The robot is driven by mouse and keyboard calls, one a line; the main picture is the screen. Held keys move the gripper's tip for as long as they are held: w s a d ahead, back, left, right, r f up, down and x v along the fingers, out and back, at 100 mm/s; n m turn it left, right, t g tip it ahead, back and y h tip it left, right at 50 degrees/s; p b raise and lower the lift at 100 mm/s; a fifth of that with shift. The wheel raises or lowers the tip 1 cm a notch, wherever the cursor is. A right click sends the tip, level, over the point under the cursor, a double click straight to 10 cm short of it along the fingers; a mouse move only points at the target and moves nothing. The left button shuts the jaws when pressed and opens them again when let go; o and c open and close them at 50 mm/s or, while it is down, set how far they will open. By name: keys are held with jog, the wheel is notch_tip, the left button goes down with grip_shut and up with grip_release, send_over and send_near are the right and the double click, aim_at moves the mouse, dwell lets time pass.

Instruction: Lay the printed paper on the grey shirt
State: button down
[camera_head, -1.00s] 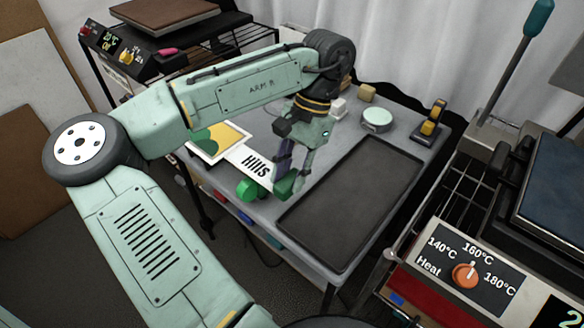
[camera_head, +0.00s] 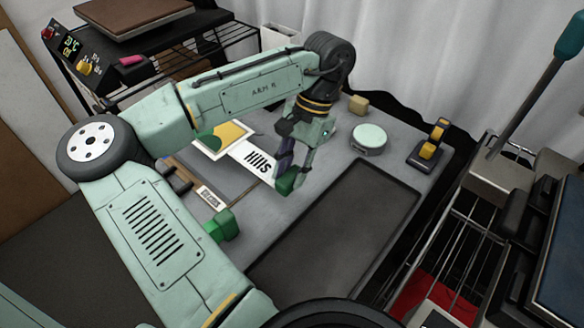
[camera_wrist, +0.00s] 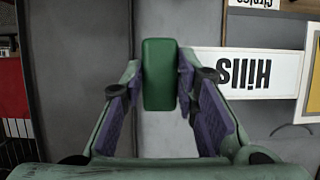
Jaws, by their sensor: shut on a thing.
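My gripper (camera_head: 291,172) is shut on a green block (camera_wrist: 160,75), held between its purple-padded fingers above the grey table. The block also shows at the fingertips in the head view (camera_head: 287,183). A white sheet with black "Hills" lettering (camera_head: 250,158) lies left of the gripper; in the wrist view it is to the right of the block (camera_wrist: 245,73). A print with yellow and green (camera_head: 232,134) lies beside it, partly behind my arm. I cannot tell which of these is the printed paper. I cannot make out a grey shirt.
A dark shallow tray (camera_head: 340,235) fills the table's right side. A round pale green tin (camera_head: 369,139) and a black-and-yellow tool (camera_head: 430,148) stand at the back. Another green object (camera_head: 222,225) and a small label (camera_head: 210,197) lie at left. A press (camera_head: 555,215) stands at right.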

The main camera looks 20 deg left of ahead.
jog(key=shift+r+p, duration=0.1)
jog(key=shift+p, duration=0.4)
jog(key=shift+f+b, duration=1.3)
jog(key=shift+f, duration=2.4)
jog(key=c, duration=1.2)
grip_release()
